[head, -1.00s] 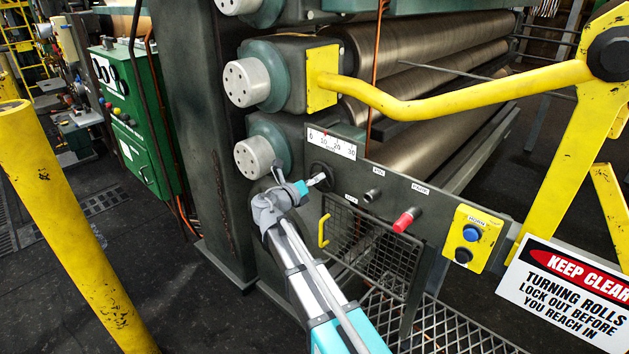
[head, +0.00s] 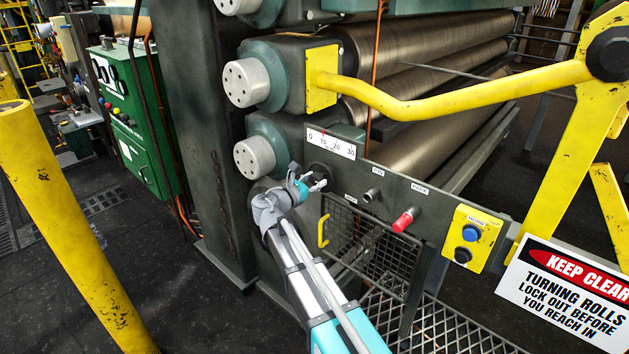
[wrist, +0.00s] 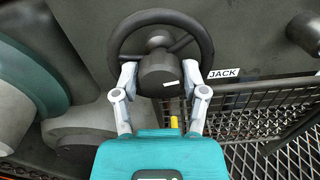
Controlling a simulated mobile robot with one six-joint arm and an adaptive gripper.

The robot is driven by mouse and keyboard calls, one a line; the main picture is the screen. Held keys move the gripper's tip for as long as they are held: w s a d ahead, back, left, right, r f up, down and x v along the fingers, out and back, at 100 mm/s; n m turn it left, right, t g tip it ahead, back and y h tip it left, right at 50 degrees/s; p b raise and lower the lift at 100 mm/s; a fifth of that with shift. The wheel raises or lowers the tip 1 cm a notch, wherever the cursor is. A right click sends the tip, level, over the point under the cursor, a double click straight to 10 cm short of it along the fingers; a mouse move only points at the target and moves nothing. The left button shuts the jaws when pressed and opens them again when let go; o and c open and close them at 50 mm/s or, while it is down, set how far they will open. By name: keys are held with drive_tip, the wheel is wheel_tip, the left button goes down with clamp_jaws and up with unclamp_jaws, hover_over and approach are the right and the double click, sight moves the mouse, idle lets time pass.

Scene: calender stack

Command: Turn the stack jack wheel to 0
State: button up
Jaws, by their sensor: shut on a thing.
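The jack wheel is a dark round handwheel with spokes and a thick hub. It shows in the wrist view (wrist: 205,45) above a "JACK" label, and in the head view (head: 318,170) it is partly hidden by my gripper. My gripper (wrist: 160,77) has one finger on each side of the wheel's lower part and is shut on it; it also shows in the head view (head: 314,185). A white scale plate (head: 331,143) marked 0 to 30 sits above the wheel. A small red pointer at its top edge appears near 10.
Right of the wheel are a dark knob (head: 373,195), a red knob (head: 403,221) and a yellow button box (head: 472,240). A wire mesh guard (head: 375,250) with a yellow handle hangs below. A yellow post (head: 65,220) stands left; a yellow bar (head: 450,100) crosses at right.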

drive_tip(key=m, duration=1.2)
drive_tip(key=shift+f+m, duration=0.1)
drive_tip(key=shift+m, duration=0.3)
drive_tip(key=m, duration=0.6)
drive_tip(key=shift+f, duration=0.1)
drive_tip(key=m, duration=0.6)
drive_tip(key=shift+m, duration=0.4)
drive_tip(key=m, duration=0.6)
drive_tip(key=shift+f+b, duration=0.1)
drive_tip(key=shift+b, duration=0.2)
drive_tip(key=m, duration=0.6)
drive_tip(key=shift+w+a+m, duration=0.1)
drive_tip(key=shift+w+m, duration=0.05)
drive_tip(key=shift+m, duration=0.15)
drive_tip(key=m, duration=0.6)
drive_tip(key=shift+a, duration=0.1)
drive_tip(key=m, duration=0.6)
